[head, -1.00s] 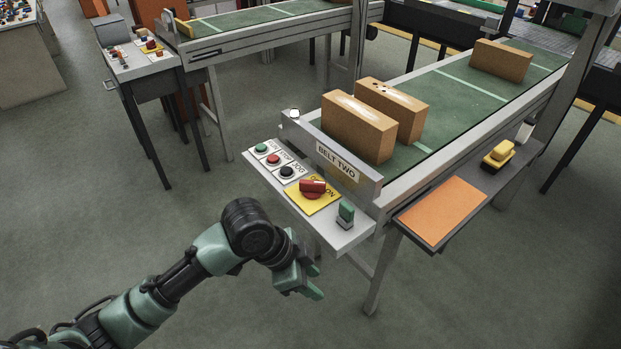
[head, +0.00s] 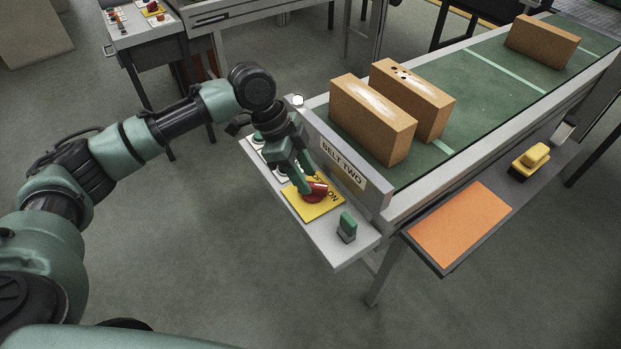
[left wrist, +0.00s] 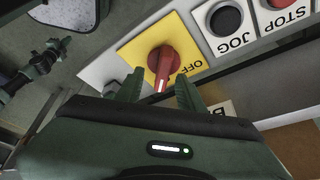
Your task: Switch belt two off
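Belt two's control panel (head: 326,245) stands at the near end of the belt, under a "BELT TWO" sign (head: 343,164). On it a red rotary knob (head: 316,190) sits on a yellow plate (head: 313,212). In the left wrist view the knob (left wrist: 163,62) has a white mark at its near end, and "OFF" is printed beside it. My left gripper (head: 303,180) is at the knob. Its fingers (left wrist: 158,86) are apart, one on each side of the knob's near end; I cannot tell whether they touch it. My right gripper is not in view.
Black JOG (left wrist: 225,19) and red STOP buttons lie on the other side. Cardboard boxes (head: 372,120) stand on the belt. A side shelf holds an orange mat (head: 460,222) and a yellow device (head: 530,160).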

